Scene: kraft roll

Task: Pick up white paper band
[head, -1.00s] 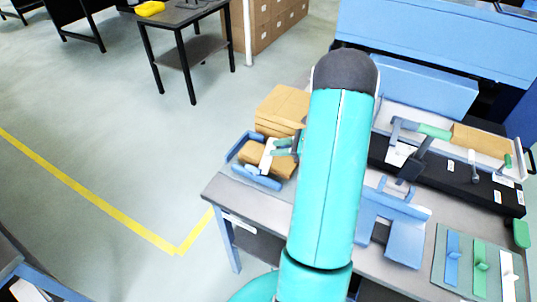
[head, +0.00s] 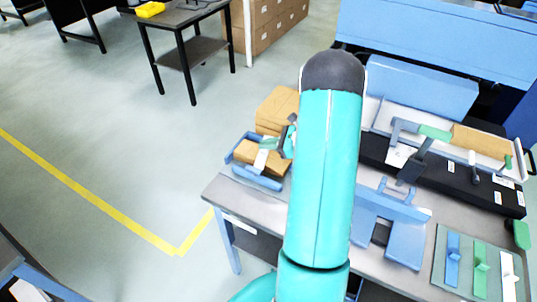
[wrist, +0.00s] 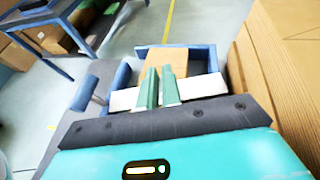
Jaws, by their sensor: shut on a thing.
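The white paper band (wrist: 205,86) spans the wrist view as a pale strip, showing on both sides of the green fingers. My gripper (wrist: 158,86) is shut on it, with its fingertips close together. In the head view the band (head: 261,160) is a small white patch just left of my gripper (head: 284,142). A brown kraft block (wrist: 168,58) lies behind the fingertips, inside a blue frame (wrist: 118,76). The frame (head: 258,179) sits at the left end of the table. Whether the band touches the block is unclear.
A brown stack (head: 277,108) stands right behind the blue frame; it fills the right side of the wrist view (wrist: 285,45). Blue stands (head: 405,240) and a black tray (head: 450,182) occupy the table to the right. Open floor lies left.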

